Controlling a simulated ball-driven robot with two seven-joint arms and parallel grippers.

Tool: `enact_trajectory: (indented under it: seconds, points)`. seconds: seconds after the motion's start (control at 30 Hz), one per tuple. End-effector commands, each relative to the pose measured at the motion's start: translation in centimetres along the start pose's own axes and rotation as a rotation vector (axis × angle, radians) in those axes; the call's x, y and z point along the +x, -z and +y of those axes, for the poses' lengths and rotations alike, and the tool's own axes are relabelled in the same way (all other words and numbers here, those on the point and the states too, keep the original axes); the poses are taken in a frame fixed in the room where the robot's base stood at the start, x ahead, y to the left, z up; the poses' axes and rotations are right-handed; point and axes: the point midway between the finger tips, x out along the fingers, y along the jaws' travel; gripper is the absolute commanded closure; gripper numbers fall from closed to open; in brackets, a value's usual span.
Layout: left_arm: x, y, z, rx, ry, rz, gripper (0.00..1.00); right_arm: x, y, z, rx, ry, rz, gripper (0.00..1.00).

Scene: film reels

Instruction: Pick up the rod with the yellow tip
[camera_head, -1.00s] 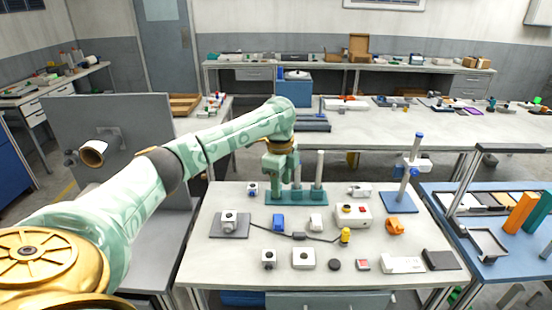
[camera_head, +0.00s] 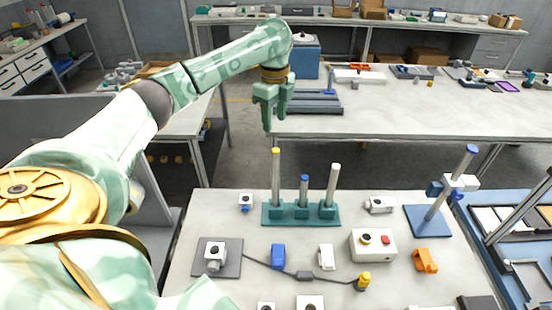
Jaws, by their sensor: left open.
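The rod with the yellow tip (camera_head: 275,179) stands upright at the left end of a green base (camera_head: 300,216) on the near table. Beside it in the same base stand a shorter rod with a blue tip (camera_head: 304,192) and a tall rod with a pale tip (camera_head: 333,185). My left gripper (camera_head: 268,124) points down, open and empty, and appears above the yellow tip in the picture, with a gap between them. How far it is in depth from the rod I cannot tell. My right gripper is not in view.
On the near table (camera_head: 210,212) are a blue stand with a tilted post (camera_head: 443,205), a control box with a red button (camera_head: 373,245), a grey plate with a device (camera_head: 215,256) and a cable. A second table (camera_head: 420,115) stands behind, across a floor gap.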

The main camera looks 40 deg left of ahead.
Motion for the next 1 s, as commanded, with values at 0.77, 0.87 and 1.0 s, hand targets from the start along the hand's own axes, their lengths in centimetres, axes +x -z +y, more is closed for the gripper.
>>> enact_trajectory:
  seconds: [0.77, 0.87, 1.0]
  points:
    - [11.8, 0.1, 0.0, -0.001, -0.001, 0.001, 0.52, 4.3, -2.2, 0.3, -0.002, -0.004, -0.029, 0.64]
    - [13.1, 0.1, -0.1, -0.001, -0.002, 0.000, 0.52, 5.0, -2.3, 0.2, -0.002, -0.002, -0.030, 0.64]
    - [15.6, 0.2, -0.2, -0.002, -0.003, -0.001, 0.52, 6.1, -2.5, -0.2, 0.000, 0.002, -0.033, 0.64]
